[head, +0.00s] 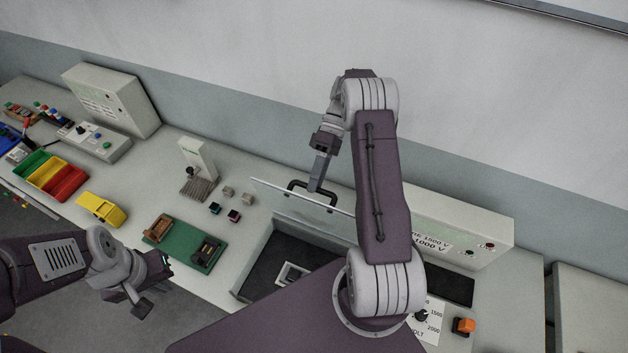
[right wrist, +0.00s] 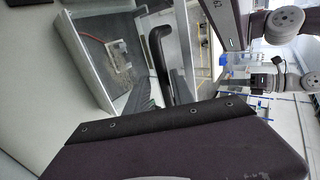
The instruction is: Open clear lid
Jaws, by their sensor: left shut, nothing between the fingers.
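The clear lid (head: 262,185) stands raised at a steep tilt over an open box (head: 244,280) with a dark floor. Its black handle (head: 296,185) also shows in the right wrist view (right wrist: 160,55). My right gripper (head: 318,186) is at the handle, its fingers overlapping it. Whether they are closed on it is not clear. The box's grey wall (right wrist: 82,62) and a pale socket (right wrist: 118,57) inside show in the right wrist view. My left gripper (head: 140,298) is shut and empty, low at the left, away from the lid.
A green board (head: 184,249) with connectors lies left of the box. Small blocks and a post stand behind it. A yellow part (head: 101,208) and coloured bins (head: 50,173) are farther left. A voltage cabinet (head: 470,222) stands at the right. My right arm hides part of the box.

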